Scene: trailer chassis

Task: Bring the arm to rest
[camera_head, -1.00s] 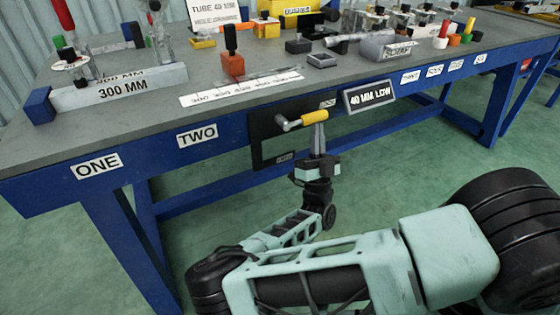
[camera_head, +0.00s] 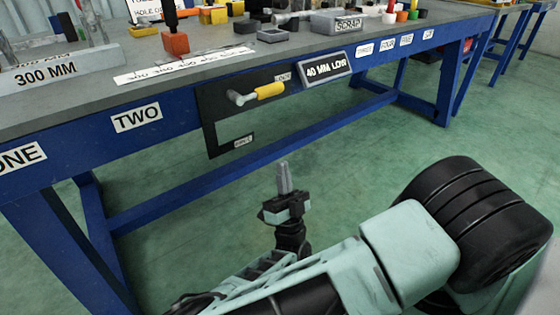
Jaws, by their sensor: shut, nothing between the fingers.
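My gripper (camera_head: 285,178) stands upright in front of the blue workbench, with its two grey fingers together and nothing between them. It is below and apart from the crank with the yellow handle (camera_head: 270,90) on the black panel (camera_head: 213,112). My teal and black arm runs from the lower middle to the right of the view. Part of the arm is cut off by the bottom edge.
The blue bench (camera_head: 75,152) has a grey top (camera_head: 80,95) with blocks and a scrap tray (camera_head: 336,22) on it. Green floor (camera_head: 370,140) is clear around my gripper.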

